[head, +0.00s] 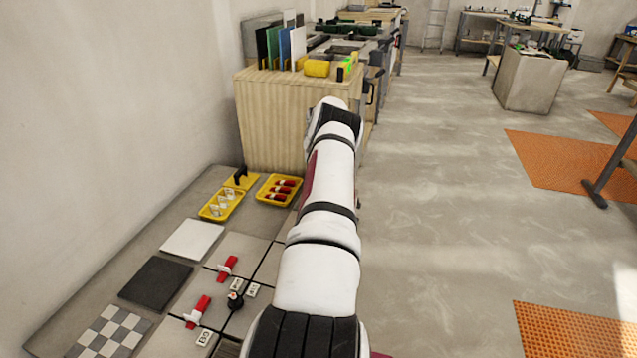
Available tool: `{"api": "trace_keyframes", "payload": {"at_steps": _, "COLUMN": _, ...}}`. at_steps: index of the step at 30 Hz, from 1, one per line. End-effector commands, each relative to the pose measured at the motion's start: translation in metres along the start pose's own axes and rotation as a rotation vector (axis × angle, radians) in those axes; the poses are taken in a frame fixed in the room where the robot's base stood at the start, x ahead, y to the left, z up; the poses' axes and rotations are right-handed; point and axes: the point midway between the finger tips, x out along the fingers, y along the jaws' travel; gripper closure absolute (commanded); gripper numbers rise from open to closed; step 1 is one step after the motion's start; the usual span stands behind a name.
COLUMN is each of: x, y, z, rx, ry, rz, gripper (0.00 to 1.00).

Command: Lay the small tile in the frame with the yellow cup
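A yellow piece with a black handle (240,178), which may be the yellow cup, sits at the far end of the grey floor panel by the wall. A white square tile (192,239), a dark square tile (156,284) and a grey-and-white checkered tile (108,332) lie in a row along the wall side. I cannot tell which is the small tile. Grey tiles (240,248) with dark joints lie to their right, but I cannot make out a separate frame. My arm covers their right part. My gripper is hidden beyond my arm.
Red levelling pieces (227,267) and a small black knob (235,300) stand on the grey tiles. Yellow trays (221,205) hold white and red pieces. A wooden cabinet (275,125) with upright panels stands behind.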

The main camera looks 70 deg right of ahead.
Motion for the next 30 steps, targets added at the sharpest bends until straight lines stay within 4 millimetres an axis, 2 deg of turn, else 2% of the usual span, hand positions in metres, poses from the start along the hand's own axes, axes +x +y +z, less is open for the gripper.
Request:
{"api": "trace_keyframes", "payload": {"at_steps": 23, "x": 0.0051, "y": 0.0001, "z": 0.0007, "rx": 0.000, "ry": -0.002, "rz": 0.001, "gripper": 1.00}}
{"api": "trace_keyframes", "payload": {"at_steps": 24, "x": 0.0051, "y": 0.0001, "z": 0.0006, "rx": 0.000, "ry": -0.002, "rz": 0.001, "gripper": 0.76}}
{"api": "trace_keyframes", "payload": {"at_steps": 26, "x": 0.0052, "y": 0.0002, "z": 0.0006, "rx": 0.000, "ry": -0.002, "rz": 0.001, "gripper": 0.62}}
{"api": "trace_keyframes", "payload": {"at_steps": 27, "x": 0.0053, "y": 0.0002, "z": 0.0005, "rx": 0.000, "ry": -0.002, "rz": 0.001, "gripper": 0.59}}
{"api": "trace_keyframes", "payload": {"at_steps": 30, "x": 0.0055, "y": 0.0001, "z": 0.0003, "rx": 0.000, "ry": -0.001, "rz": 0.000, "gripper": 0.59}}
